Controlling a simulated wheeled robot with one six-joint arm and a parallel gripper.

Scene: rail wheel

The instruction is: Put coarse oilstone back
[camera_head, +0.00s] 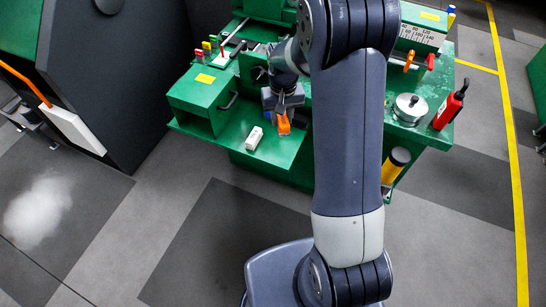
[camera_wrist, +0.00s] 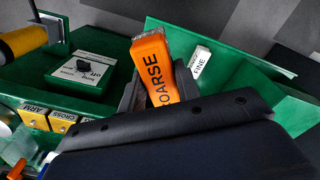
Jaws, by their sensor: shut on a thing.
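The coarse oilstone is an orange block (camera_wrist: 154,68) marked with black letters reading "COARSE", partly cut off by my wrist in the wrist view. In the head view its orange end (camera_head: 284,125) shows below my gripper (camera_head: 284,104). My gripper is shut on it, with a dark finger on each side in the wrist view (camera_wrist: 158,88). The stone is over the green bench shelf; I cannot tell whether it touches the surface. The white fine oilstone (camera_head: 254,138) lies to its left on the shelf, and also shows in the wrist view (camera_wrist: 200,62).
A green box (camera_head: 203,95) stands left on the bench. A silver lidded pot (camera_head: 410,108) and a red bottle (camera_head: 450,106) stand at the right. A switch panel (camera_wrist: 84,72) and a yellow cylinder (camera_wrist: 22,42) are near in the wrist view. Floor in front is clear.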

